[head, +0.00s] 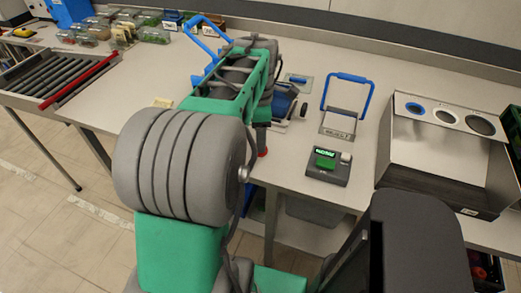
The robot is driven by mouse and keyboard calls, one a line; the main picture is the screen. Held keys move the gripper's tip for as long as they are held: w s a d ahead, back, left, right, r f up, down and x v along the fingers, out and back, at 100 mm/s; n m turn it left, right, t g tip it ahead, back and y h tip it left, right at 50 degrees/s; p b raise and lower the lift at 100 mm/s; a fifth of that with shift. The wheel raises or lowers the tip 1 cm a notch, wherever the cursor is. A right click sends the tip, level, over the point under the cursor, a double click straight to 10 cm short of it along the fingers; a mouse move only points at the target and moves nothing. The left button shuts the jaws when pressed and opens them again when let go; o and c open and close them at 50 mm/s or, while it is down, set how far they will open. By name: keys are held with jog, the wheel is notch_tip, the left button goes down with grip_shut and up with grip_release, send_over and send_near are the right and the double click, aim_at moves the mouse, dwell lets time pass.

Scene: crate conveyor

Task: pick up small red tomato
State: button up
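My green and grey arm reaches over the table, and its thick grey joint and green link cover much of the middle. What seems to be the end of my gripper (262,138) points down near the table's front edge, mostly hidden by the arm. A small red spot (262,152) shows right under it. I cannot tell whether this is the small red tomato or part of something else. Whether the fingers are open or shut does not show. No other tomato can be made out clearly.
A scale with a green display (327,166) and a blue-handled stand (338,128) marked REJECT stand right of the arm. A steel box with round holes (440,155) is farther right. A roller conveyor (55,78) and several clear produce boxes (155,36) are at the left.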

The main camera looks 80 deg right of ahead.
jog(key=f, duration=0.4)
jog(key=shift+s+a+f+p, duration=0.15)
jog(key=shift+s+p, duration=0.15)
jog(key=shift+f, duration=0.5)
jog(key=shift+c, duration=0.4)
grip_shut()
